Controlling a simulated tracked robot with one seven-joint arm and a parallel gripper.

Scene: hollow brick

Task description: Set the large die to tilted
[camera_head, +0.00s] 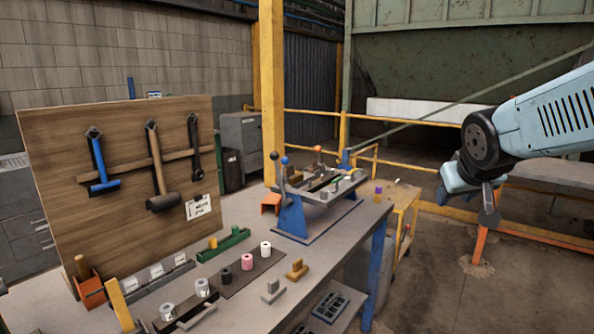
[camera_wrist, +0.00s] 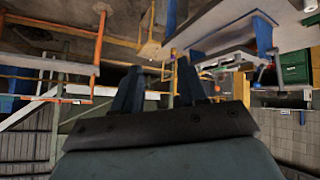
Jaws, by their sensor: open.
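A blue-framed bench press (camera_head: 305,200) with a grey top and ball-tipped levers stands at the far end of the grey workbench. I cannot tell for sure which part is the large die. Several small cylinders, white, black and pink (camera_head: 247,262), stand on a dark strip nearer on the bench. My gripper (camera_head: 468,200) hangs in the air at the right, well apart from the bench and the press. In the wrist view, my gripper (camera_wrist: 160,78) has its two dark fingers apart with nothing between them. The press (camera_wrist: 262,58) shows there upside down, off to the right.
A wooden board (camera_head: 120,190) with hung hammers and a wrench stands behind the bench (camera_head: 225,310). A yellow post (camera_head: 272,90) and yellow rails (camera_head: 400,120) stand beyond. A small yellow side table (camera_head: 405,195) adjoins the bench. Open floor lies at the lower right.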

